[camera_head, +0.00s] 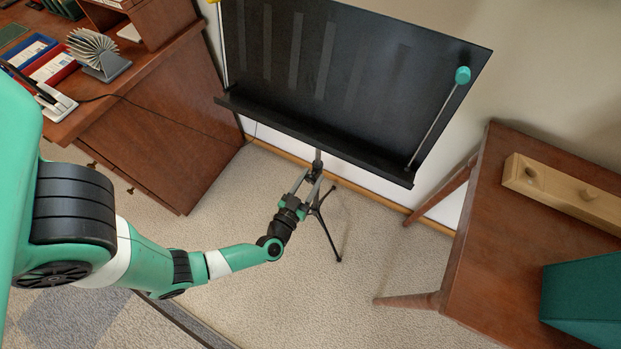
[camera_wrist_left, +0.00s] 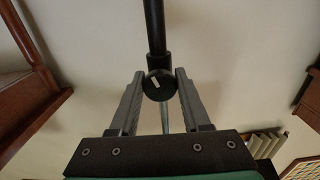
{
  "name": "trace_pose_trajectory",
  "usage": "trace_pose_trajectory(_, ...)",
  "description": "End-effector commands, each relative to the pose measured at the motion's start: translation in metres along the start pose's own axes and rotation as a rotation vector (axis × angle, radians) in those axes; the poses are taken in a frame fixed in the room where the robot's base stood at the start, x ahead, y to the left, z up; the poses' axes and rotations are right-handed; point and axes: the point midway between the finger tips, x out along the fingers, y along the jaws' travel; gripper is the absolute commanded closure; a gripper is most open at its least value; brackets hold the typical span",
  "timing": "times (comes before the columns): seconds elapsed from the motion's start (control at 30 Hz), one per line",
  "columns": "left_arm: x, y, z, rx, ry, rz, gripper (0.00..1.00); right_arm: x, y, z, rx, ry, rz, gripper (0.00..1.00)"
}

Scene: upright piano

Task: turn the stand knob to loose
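The music stand (camera_head: 345,80) has a wide black desk on a thin post with tripod legs. Its stand knob (camera_wrist_left: 160,85) is round and black with a short white mark, slightly tilted, on its face. In the left wrist view the knob sits on the post, between the two grey fingers of my left gripper (camera_wrist_left: 160,80), which close against its sides. In the head view my left gripper (camera_head: 307,186) is at the post just below the desk and hides the knob. My right gripper is not in view.
A wooden desk (camera_head: 150,120) with trays and a card file stands at the left. A wooden table (camera_head: 490,230) with a light wooden block (camera_head: 560,190) and a teal box (camera_head: 590,300) stands at the right. A teal-tipped rod (camera_head: 462,75) lies against the stand. Carpet between is clear.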

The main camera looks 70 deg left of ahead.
Motion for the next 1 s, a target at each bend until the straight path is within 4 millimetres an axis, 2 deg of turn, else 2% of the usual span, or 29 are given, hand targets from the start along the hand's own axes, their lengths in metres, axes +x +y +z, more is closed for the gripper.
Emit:
trace_pose_trajectory(0.03, -0.0001, 0.0000, 0.0001, 0.000, 0.000, 0.000, 0.73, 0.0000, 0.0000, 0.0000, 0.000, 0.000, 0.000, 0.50)
trace_pose_trajectory(0.2, -0.0002, -0.0001, 0.0003, 0.000, 0.000, 0.000, 1.00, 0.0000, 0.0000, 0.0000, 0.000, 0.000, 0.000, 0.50)
trace_pose_trajectory(0.5, -0.0003, 0.0002, -0.0001, -0.119, -0.001, 0.000, 1.00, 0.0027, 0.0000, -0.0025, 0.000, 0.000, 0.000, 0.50)
trace_pose_trajectory(0.73, -0.0003, 0.0002, 0.0005, -0.125, -0.001, 0.000, 1.00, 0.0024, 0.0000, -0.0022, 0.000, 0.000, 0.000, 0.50)
trace_pose_trajectory(0.77, -0.0003, 0.0002, 0.0005, -0.125, -0.001, 0.000, 0.51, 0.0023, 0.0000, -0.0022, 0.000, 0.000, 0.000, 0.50)
trace_pose_trajectory(0.9, -0.0003, 0.0002, 0.0005, -0.125, -0.001, 0.000, 0.26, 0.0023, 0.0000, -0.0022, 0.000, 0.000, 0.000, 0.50)
trace_pose_trajectory(1.0, -0.0003, 0.0002, 0.0004, -0.125, -0.001, 0.000, 0.24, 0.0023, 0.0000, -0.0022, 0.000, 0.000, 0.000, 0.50)
